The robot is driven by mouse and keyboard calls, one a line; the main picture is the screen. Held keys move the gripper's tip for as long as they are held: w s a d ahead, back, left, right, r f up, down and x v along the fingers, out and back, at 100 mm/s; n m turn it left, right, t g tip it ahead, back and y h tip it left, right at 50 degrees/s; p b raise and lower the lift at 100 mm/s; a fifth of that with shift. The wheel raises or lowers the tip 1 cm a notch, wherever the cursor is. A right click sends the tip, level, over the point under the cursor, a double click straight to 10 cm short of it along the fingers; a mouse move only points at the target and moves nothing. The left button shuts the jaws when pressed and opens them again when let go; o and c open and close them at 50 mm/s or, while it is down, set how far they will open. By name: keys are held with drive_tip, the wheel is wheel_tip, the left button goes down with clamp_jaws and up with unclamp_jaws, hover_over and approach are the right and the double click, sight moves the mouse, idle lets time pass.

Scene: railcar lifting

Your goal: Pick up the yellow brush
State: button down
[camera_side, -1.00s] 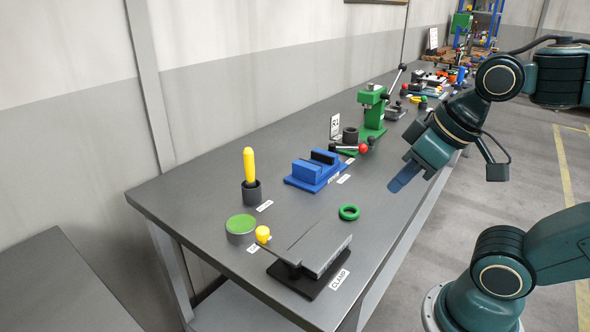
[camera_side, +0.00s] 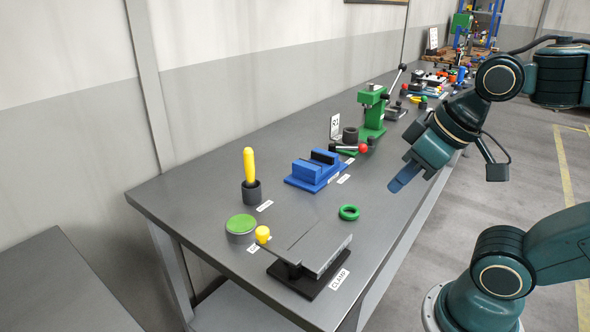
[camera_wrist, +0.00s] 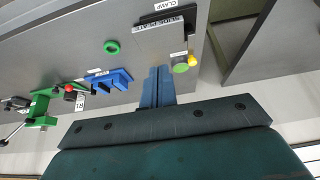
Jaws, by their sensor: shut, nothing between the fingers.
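The yellow brush (camera_side: 249,163) stands upright in a dark round cup (camera_side: 251,192) on the left part of the workbench. Only its yellow upper part shows; its lower end is hidden in the cup. My gripper (camera_side: 402,179) is above the bench's right edge, far to the right of the brush, with its blue fingers pointing down and left. In the wrist view the fingers (camera_wrist: 157,72) are together with nothing between them. I cannot make out the brush in the wrist view.
A blue vise (camera_side: 316,170) stands between brush and gripper. A green press (camera_side: 372,112) stands behind.

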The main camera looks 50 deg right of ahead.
drive_tip(key=c, duration=1.1)
unclamp_jaws()
drive_tip(key=w+d+r+m+g, duration=0.15)
drive_tip(key=w+r, duration=0.25)
drive_tip(key=w, duration=0.7)
drive_tip(key=w+d+r+m+g, duration=0.15)
drive_tip(key=w+r, duration=0.25)
drive_tip(key=w, duration=0.6)
drive_tip(key=shift+m+g+h, duration=0.3)
drive_tip(key=shift+m+g, duration=0.2)
drive_tip(key=shift+m, duration=0.3)
drive_tip(key=w+d+f, duration=0.1)
drive_tip(key=w+f, duration=0.1)
drive_tip(key=w, duration=0.4)
drive_tip(key=w+d+f, duration=0.1)
drive_tip(key=w+f, duration=0.2)
drive_tip(key=w, duration=0.4)
drive_tip(key=w+d+f, duration=0.1)
drive_tip(key=w+f, duration=0.2)
drive_tip(key=w, duration=0.3)
drive_tip(key=shift+w+d, duration=0.15)
drive_tip(key=shift+d, duration=0.15)
